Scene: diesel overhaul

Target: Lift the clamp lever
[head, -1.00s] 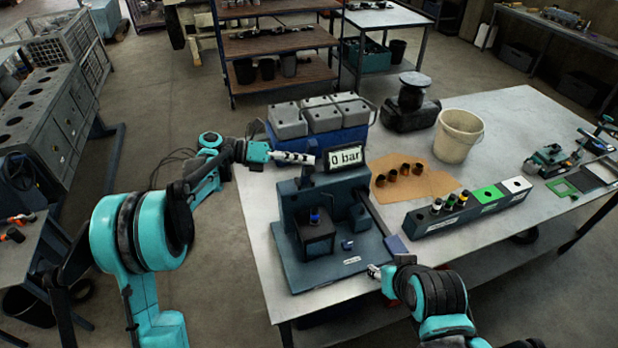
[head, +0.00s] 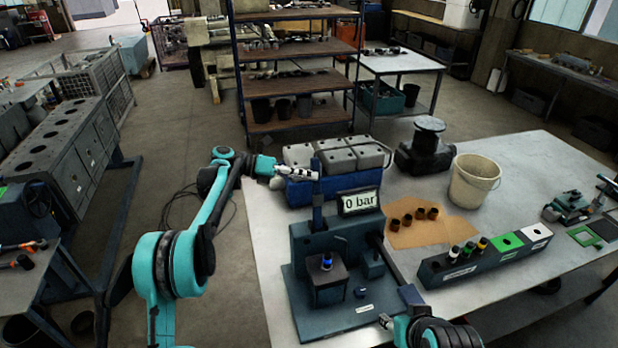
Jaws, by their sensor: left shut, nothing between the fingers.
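The test stand (head: 330,240) is a dark blue-grey fixture on a base plate on the table. A clamp lever (head: 317,192) with a blue upper end stands about upright at its upper left. My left gripper (head: 311,174) is shut and empty, its fingertips right beside the lever's upper part; I cannot tell whether they touch. A block with a blue-topped part (head: 327,262) sits below the lever. My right gripper (head: 385,321) is at the stand's front right corner, near the blue end of the pump handle (head: 410,294); its finger opening is too small to tell.
A display reading 0 bar (head: 358,202) is right of the lever. Grey castings on a blue crate (head: 312,193) stand behind. Small brown rings on a brown sheet (head: 441,232), a sorting rack (head: 480,262) and a white bucket (head: 474,182) are to the right.

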